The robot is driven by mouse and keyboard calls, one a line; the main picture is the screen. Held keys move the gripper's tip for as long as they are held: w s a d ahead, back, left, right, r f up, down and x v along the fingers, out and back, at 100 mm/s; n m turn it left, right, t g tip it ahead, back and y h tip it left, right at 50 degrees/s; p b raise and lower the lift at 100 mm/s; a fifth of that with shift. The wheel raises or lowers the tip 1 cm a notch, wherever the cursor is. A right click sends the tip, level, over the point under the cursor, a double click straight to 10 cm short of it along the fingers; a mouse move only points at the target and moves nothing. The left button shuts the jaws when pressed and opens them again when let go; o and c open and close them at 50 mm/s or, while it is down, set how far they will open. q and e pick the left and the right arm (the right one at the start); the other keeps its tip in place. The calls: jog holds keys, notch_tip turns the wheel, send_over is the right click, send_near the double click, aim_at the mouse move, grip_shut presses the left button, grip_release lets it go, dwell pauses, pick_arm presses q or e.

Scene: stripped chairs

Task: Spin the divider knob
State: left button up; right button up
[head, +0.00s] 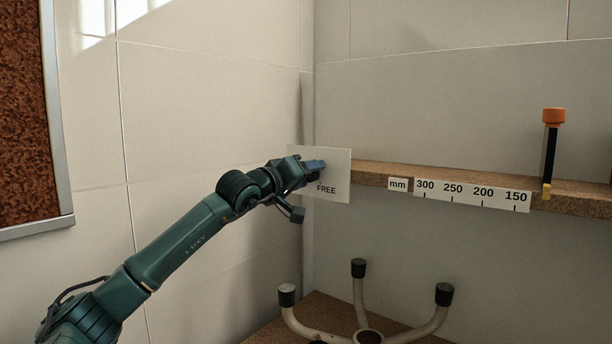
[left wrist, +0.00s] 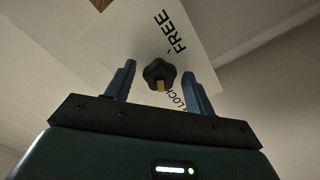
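The knob (left wrist: 159,74) is a dark, lobed star knob with a small yellow mark, seen in the left wrist view. It sits on a white plate (left wrist: 204,35) lettered FREE and, partly hidden, LOCK. In the head view the plate (head: 338,168) is at the left end of the shelf, and my gripper hides the knob. My left gripper (head: 318,166) is in front of the plate. In the left wrist view its blue fingers (left wrist: 159,72) are open, one on each side of the knob, with gaps showing. My right gripper is in neither view.
A brown shelf (head: 376,172) runs right from the plate, with a white mm scale (head: 472,195) on its front. A black post with an orange cap (head: 553,116) and yellow pointer stands at the right. Below, an upturned chair base (head: 358,300) lies on a brown surface.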

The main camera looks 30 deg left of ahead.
pick_arm(q)
jog(key=c, duration=0.9)
jog(key=shift+n, duration=0.3)
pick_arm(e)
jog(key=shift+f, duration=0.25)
